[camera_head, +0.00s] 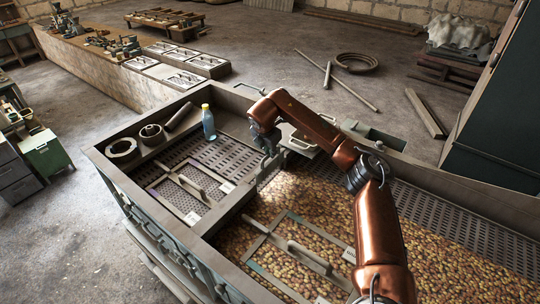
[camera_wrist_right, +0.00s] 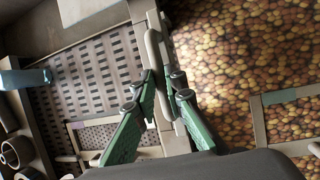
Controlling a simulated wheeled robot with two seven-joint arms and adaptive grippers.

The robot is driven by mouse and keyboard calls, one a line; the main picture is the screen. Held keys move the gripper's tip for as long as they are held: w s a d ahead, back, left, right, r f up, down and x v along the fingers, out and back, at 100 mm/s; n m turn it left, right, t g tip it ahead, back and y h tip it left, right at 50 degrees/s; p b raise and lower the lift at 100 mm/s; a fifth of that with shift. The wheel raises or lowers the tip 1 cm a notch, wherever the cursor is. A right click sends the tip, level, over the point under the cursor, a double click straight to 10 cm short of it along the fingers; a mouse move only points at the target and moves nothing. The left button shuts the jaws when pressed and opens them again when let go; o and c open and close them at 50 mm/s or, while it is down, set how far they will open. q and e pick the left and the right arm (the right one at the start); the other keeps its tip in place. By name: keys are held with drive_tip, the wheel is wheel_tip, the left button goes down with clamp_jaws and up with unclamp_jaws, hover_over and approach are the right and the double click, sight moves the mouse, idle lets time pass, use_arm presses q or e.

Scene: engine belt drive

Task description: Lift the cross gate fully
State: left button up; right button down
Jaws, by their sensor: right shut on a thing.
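The cross gate (camera_head: 232,208) is a narrow grey divider across the trough, between an empty perforated section and a section filled with small brown-yellow round pieces. In the right wrist view the gate (camera_wrist_right: 174,141) runs upright through the middle, with a pale, rounded handle bar (camera_wrist_right: 151,50) along it. My right gripper (camera_head: 268,148) is over the far end of the gate. In the wrist view its green fingers (camera_wrist_right: 163,82) are on either side of the handle and shut on it. The arm hides part of the gate's far end. My left gripper is not in view.
A framed panel with a handle (camera_head: 190,184) lies in the perforated section. Another framed panel (camera_head: 268,233) lies on the round pieces.

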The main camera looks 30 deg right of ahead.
drive_tip(key=c, duration=2.4)
unclamp_jaws()
drive_tip(key=shift+w+d+r, duration=0.1)
drive_tip(key=shift+w+r, duration=0.05)
drive_tip(key=shift+r, duration=0.35)
drive_tip(key=o, duration=0.3)
drive_tip(key=shift+s, duration=0.2)
drive_tip(key=shift+o, duration=0.7)
drive_tip(key=shift+w+f, duration=0.1)
drive_tip(key=shift+f, duration=0.1)
drive_tip(key=v, duration=1.2)
